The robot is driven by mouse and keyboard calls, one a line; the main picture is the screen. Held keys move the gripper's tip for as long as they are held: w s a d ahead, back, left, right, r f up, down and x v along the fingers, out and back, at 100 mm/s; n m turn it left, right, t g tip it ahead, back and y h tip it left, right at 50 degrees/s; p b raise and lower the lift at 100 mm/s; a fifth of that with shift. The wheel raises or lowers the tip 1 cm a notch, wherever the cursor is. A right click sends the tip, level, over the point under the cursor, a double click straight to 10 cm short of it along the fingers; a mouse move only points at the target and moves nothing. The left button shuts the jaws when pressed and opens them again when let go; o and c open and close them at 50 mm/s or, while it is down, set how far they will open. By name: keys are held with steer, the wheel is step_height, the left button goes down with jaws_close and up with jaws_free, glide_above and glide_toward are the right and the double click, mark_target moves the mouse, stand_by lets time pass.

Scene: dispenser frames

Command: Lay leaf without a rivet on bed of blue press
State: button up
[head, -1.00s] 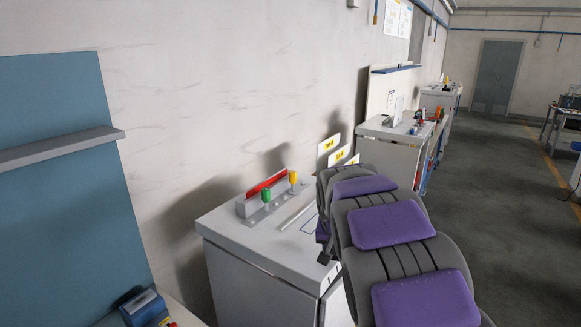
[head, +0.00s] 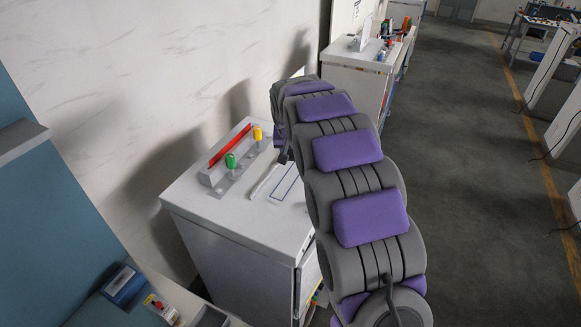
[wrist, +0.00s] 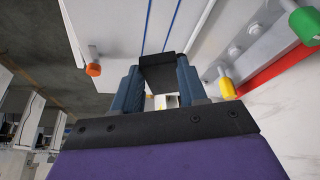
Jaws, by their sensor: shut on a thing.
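In the wrist view my gripper (wrist: 158,80) is shut on a dark flat piece (wrist: 158,66), held between its two blue fingers. It may be the leaf; I cannot tell whether it bears a rivet. The piece is over or in front of a white cabinet top, and I cannot judge the gap.
The white cabinet (head: 235,225) carries a red bar (head: 230,145), a green knob (head: 231,160) and a yellow knob (head: 257,134). An orange knob (wrist: 93,69) shows in the wrist view. A blue panel (head: 50,200) stands at left. Open floor (head: 460,200) lies to the right.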

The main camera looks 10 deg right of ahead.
mark_target(292, 179)
step_height(292, 179, down, 10)
steer(key=shift+s+r+p, duration=0.1)
steer(key=shift+r+p, duration=0.05)
steer(key=shift+p, duration=0.2)
steer(key=o, duration=1.2)
steer(key=shift+r, duration=0.1)
